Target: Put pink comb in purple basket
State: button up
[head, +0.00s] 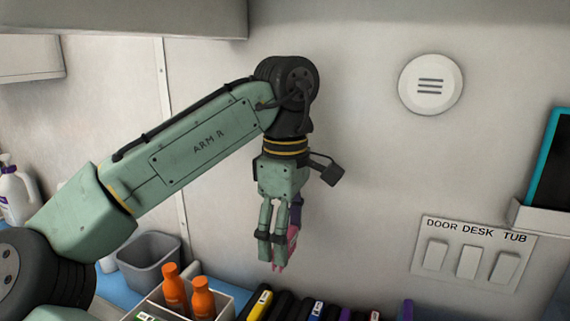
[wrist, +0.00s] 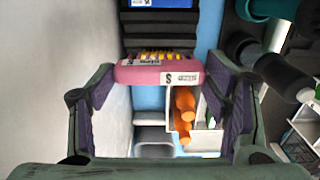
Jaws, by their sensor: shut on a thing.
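The pink comb (wrist: 145,76) is held crosswise between the fingertips of my gripper (wrist: 158,72) in the wrist view. It carries a white label with an S. In the head view my gripper (head: 274,240) points down in front of the wall, and part of the pink comb (head: 292,243) shows behind its fingers, above the counter. My gripper is shut on the comb. I cannot make out a purple basket in either view.
A white divided caddy (head: 220,296) with orange bottles (head: 174,288) stands on the blue counter below, beside a grey bin (head: 150,263). A row of dark items (head: 282,305) lies under my gripper. A switch panel (head: 472,262) is on the wall at right.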

notch_tip(320, 180, down, 15)
jog(key=shift+f+p, duration=0.2)
jog(key=shift+p, duration=0.6)
jog(key=shift+c, duration=0.8)
jog(key=shift+f, duration=0.1)
